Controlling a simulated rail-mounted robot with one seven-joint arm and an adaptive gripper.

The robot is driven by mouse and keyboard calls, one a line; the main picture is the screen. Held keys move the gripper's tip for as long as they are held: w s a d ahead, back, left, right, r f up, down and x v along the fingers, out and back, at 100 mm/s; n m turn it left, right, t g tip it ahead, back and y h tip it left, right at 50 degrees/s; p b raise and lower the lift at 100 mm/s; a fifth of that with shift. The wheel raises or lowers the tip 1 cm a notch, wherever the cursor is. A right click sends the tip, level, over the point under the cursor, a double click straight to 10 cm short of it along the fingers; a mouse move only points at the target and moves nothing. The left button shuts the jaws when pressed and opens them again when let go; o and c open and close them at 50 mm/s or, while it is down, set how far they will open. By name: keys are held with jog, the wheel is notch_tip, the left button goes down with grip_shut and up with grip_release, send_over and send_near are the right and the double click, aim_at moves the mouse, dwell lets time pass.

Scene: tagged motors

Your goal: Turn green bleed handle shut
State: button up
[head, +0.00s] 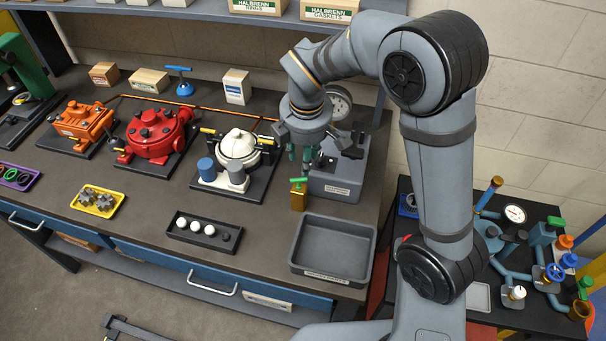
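A small brass block with a green handle (298,181) on top stands on the bench, in front of the grey box. The handle lies across the top of the block, roughly left to right in the head view. My gripper (303,160) points down just above and behind the handle and looks apart from it. Its fingers appear spread with nothing between them, though they are small here. Other green parts show on the pipework at the right: a green block (542,232) and a green cap (586,281).
The grey box (339,178) stands close behind the brass block. An empty grey tray (333,249) is in front. A white-topped motor (238,147) and a red one (155,133) stand left. A black tray (204,243) holds white balls. A gauge (338,102) stands behind my gripper.

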aim_at(299, 183)
jog(key=f, duration=0.3)
jog(key=w+f, duration=0.1)
jog(key=f, duration=0.2)
jog(key=f+p, duration=0.1)
jog(key=f, duration=0.2)
jog(key=shift+w+a+f, duration=0.15)
jog(key=shift+w, duration=0.25)
jog(key=c, duration=0.4)
grip_shut()
